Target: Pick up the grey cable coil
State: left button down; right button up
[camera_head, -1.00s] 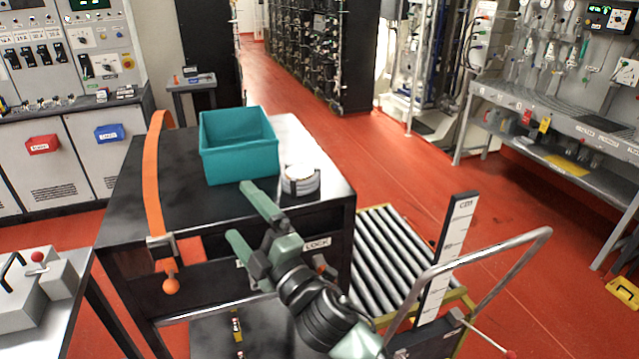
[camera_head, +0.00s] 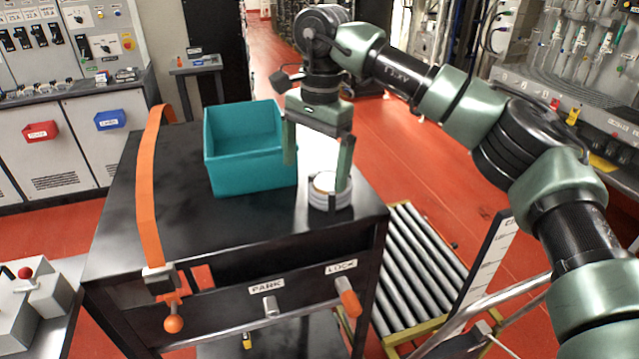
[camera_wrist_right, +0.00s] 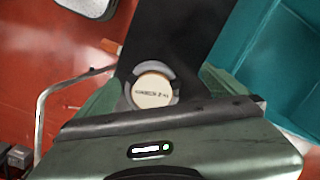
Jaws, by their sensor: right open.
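The grey cable coil (camera_head: 318,197) stands on the black cart top near its front right corner, right of the teal bin. It looks pale grey, with a dark strap or clip on its side. My right gripper (camera_head: 317,176) points down over it, open, with one finger left of the coil and the other at its right side, overlapping it in the head view. Contact cannot be told. In the right wrist view, the coil (camera_wrist_right: 153,90) shows a cream label disc in a grey ring, between the green fingers, its lower part hidden by my gripper body. My left gripper is out of view.
The teal bin (camera_head: 250,170) stands close to my right gripper's left finger. An orange strap (camera_head: 148,190) crosses the cart top (camera_head: 185,215) at left. Handles labelled PARK and LOCK are on its front. A roller conveyor (camera_head: 410,275) lies to the right.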

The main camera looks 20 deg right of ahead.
aim_at(323, 184)
jog(key=shift+w+d+r+h, duration=0.15)
jog(key=shift+d+r, duration=0.15)
jog(key=shift+d, duration=0.2)
jog(key=shift+w+d+r+h, duration=0.15)
jog(key=shift+d+r, duration=0.15)
jog(key=shift+d, duration=0.2)
jog(key=shift+s+d, duration=0.15)
jog(key=shift+d, duration=0.1)
jog(key=f+p, duration=0.1)
jog(key=f, duration=0.1)
jog(key=f+p, duration=0.1)
jog(key=f, duration=0.1)
jog(key=f+p, duration=0.1)
jog(key=f, duration=0.1)
jog(key=shift+s+a+f, duration=0.1)
jog(key=shift+s+a, duration=0.2)
jog(key=shift+a, duration=0.1)
jog(key=shift+f, duration=0.6)
jog(key=c, duration=1.5)
jog(key=shift+r, duration=0.1)
jog(key=shift+c, duration=0.7)
